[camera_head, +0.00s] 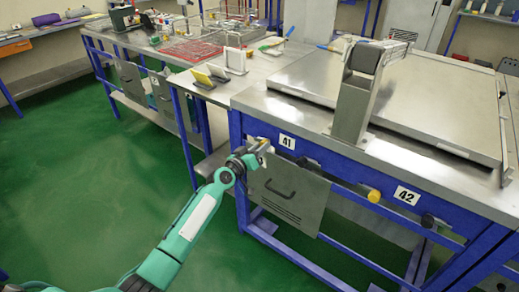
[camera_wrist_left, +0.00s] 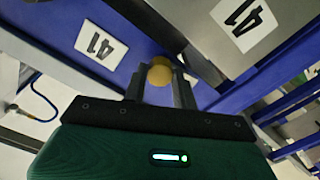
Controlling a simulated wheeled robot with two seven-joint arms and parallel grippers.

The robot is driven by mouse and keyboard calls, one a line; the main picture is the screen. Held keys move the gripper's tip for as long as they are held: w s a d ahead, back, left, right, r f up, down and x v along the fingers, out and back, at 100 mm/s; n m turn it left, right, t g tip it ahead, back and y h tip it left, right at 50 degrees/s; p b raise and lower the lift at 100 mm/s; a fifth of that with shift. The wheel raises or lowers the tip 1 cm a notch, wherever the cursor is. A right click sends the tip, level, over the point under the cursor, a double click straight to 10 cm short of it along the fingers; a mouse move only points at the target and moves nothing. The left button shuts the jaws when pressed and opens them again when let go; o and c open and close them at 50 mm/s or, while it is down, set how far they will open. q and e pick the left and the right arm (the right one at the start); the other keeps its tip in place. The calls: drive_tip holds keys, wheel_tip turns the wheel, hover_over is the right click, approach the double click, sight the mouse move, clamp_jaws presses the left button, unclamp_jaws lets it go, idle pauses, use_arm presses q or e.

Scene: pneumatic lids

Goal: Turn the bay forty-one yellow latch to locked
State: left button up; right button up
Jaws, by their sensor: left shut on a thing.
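The bay forty-one yellow latch (camera_wrist_left: 160,72) shows as a round yellow knob between the fingers of my left gripper in the left wrist view. My left gripper (camera_head: 262,150) is shut on it at the blue front rail of the bench, just left of the white label 41 (camera_head: 287,142). In the head view the gripper mostly hides this latch, and I cannot tell its turned position. The grey door panel (camera_head: 290,192) with a dark handle hangs below the rail. My right gripper is not in view.
Another yellow knob (camera_head: 374,196) sits on the front rail near the label 42 (camera_head: 406,195). A metal bench top with a grey upright bracket (camera_head: 352,108) stands above. Open green floor (camera_head: 90,200) lies to the left.

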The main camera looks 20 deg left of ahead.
use_arm(q)
drive_tip(key=shift+n+p, duration=1)
drive_tip(key=shift+n, duration=7)
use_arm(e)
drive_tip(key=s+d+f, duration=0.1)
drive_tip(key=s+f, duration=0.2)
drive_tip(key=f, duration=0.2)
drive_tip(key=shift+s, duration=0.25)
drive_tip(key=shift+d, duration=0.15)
use_arm(q)
drive_tip(key=o, duration=1)
drive_tip(key=shift+c, duration=0.2)
